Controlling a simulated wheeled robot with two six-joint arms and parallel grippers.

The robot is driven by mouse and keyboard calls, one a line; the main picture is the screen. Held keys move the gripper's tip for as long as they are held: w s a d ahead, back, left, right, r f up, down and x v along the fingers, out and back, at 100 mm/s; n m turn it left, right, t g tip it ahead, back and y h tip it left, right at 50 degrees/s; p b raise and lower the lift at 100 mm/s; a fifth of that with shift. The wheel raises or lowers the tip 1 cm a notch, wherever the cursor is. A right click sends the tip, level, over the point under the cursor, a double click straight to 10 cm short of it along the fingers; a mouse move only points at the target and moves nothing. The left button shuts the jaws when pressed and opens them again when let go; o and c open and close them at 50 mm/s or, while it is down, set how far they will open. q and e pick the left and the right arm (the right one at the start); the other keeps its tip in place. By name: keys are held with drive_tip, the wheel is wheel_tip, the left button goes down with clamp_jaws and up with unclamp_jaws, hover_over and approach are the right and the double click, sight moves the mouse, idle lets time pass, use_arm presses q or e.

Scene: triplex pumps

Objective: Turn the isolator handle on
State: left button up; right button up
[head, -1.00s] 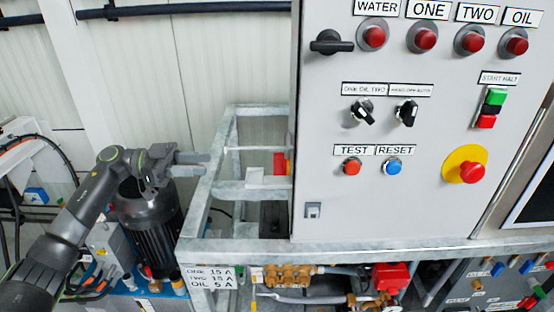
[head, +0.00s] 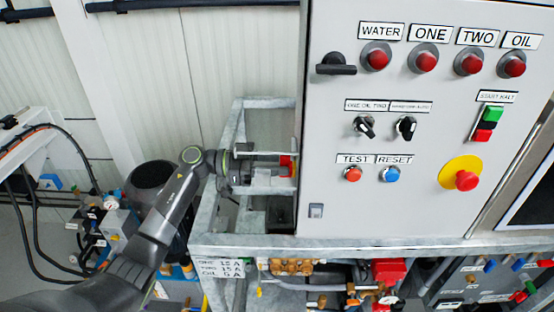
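A red part (head: 287,165) shows at the left side of the grey control cabinet, and a black rotary handle (head: 336,64) lies level at the upper left of its front. No label tells which one is the isolator handle. My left gripper (head: 274,169) reaches in from the left, beside the cabinet. Its fingers point right, look apart, and end close to the red part. Whether they touch it is hidden by the small scale. The black handle is clear of the gripper. My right gripper is not in view.
The cabinet front (head: 440,130) carries red lamps, two selector knobs, test and reset buttons and a red emergency stop (head: 466,181) on yellow. A galvanised frame (head: 370,240) surrounds my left gripper closely. A black motor (head: 150,180) stands behind my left arm.

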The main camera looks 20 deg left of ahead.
use_arm(q)
drive_tip(key=shift+d, duration=0.1)
clamp_jaws()
drive_tip(key=shift+m, duration=0.4)
drive_tip(key=shift+s+f+m+b, duration=0.1)
drive_tip(key=shift+f+m+b, duration=0.05)
drive_tip(key=shift+m+b, duration=2.45)
drive_tip(key=shift+s+f+m+b, duration=0.15)
drive_tip(key=shift+m+b, duration=1.85)
drive_tip(key=shift+m, duration=1.15)
drive_tip(key=shift+s+f+m+b, duration=0.1)
drive_tip(key=shift+f+m+b, duration=0.05)
drive_tip(key=shift+m+b, duration=2.45)
drive_tip(key=shift+m, duration=0.35)
drive_tip(key=shift+p, duration=0.3)
